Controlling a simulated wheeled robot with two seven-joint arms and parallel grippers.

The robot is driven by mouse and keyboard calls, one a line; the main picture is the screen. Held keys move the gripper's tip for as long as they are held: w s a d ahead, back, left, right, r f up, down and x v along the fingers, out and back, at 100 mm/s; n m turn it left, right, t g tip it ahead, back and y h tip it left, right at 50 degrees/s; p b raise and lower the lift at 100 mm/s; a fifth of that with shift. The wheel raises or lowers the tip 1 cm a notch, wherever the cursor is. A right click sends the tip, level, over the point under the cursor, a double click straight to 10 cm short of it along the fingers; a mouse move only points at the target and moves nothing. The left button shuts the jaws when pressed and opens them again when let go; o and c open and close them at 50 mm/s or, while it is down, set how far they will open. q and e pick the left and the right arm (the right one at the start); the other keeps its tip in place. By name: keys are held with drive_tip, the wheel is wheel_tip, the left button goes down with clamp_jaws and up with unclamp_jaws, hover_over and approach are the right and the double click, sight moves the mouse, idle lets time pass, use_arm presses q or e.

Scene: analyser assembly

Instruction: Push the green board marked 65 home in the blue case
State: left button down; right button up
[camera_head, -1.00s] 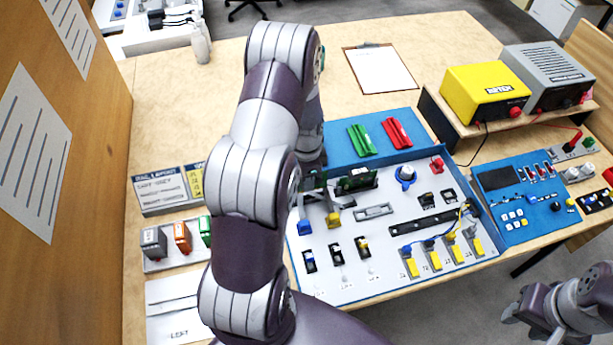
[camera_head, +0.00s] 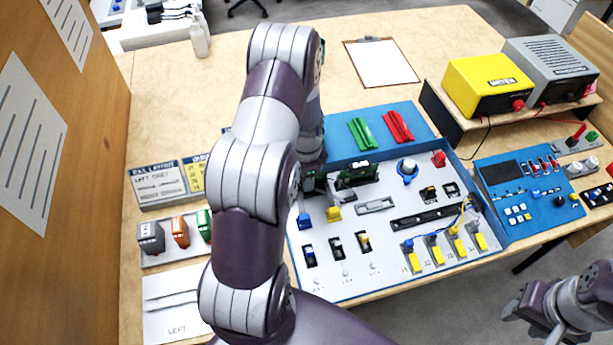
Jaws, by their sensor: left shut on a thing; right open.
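The blue case (camera_head: 345,292) with its light grey panel lies open on the table. The green board (camera_head: 357,174) stands on edge at the back left of the panel, partly hidden by my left arm. Its mark cannot be read, and how deep it sits is not clear. My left gripper (camera_head: 316,182) is at the board's left part, largely behind my own arm, and shut on it. A blue plug (camera_head: 304,221) and a yellow plug (camera_head: 333,214) are just in front. My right gripper (camera_head: 523,311) is open and empty at the lower right, off the table.
A blue control panel (camera_head: 540,215) and a shelf with a yellow box (camera_head: 487,84) stand right. A rack of coloured modules (camera_head: 180,233) is left. The table behind the clipboard (camera_head: 381,63) is clear.

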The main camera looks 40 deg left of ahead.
use_arm(q)
drive_tip(key=shift+f, duration=0.45)
drive_tip(key=shift+f+b, duration=0.4)
drive_tip(key=shift+b, duration=0.1)
idle(0.4)
drive_tip(key=c, duration=0.6)
unclamp_jaws()
drive_tip(key=shift+o, duration=0.2)
drive_tip(key=shift+r, duration=0.1)
wheel_tip(320, 180, up, 7)
drive_tip(key=p, duration=0.6)
